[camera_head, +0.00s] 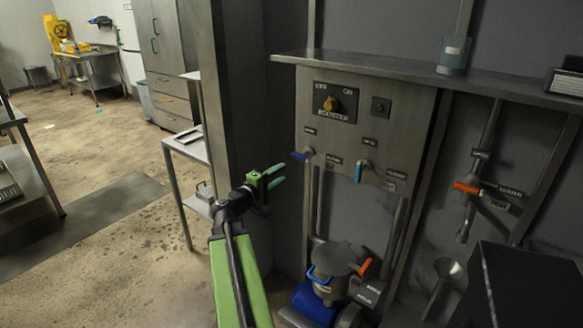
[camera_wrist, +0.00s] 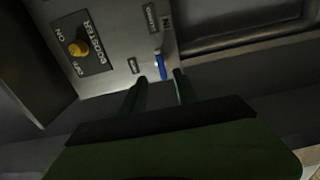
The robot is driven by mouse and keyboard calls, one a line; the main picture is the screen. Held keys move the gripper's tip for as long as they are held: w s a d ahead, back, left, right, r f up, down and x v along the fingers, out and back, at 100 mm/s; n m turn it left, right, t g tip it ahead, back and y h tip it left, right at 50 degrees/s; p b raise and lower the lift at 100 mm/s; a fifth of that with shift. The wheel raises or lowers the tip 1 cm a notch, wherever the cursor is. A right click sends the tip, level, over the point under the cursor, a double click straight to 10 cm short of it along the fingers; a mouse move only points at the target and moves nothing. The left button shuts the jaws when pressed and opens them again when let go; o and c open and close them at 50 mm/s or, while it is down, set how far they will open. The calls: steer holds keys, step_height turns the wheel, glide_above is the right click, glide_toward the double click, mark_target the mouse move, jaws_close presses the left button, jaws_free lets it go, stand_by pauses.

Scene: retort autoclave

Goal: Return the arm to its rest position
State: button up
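My arm is green and black and reaches up from the bottom of the head view. My gripper (camera_head: 281,175) is left of the grey control panel (camera_head: 352,110), apart from it, with its two green fingers parted and nothing between them. In the wrist view my gripper (camera_wrist: 160,78) points at the panel, with the blue handle (camera_wrist: 160,65) lined up beyond the fingertip gap. The blue handle (camera_head: 299,156) also shows in the head view, at the panel's lower left. A yellow booster knob (camera_head: 331,104) sits higher on the panel.
A steel post (camera_head: 232,90) and a side table (camera_head: 188,150) stand close to my arm. A shelf (camera_head: 400,66) juts out above the panel. A pump (camera_head: 335,275) with a blue base is below it.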

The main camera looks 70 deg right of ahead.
steer(key=v, duration=0.3)
steer(key=shift+d, duration=0.1)
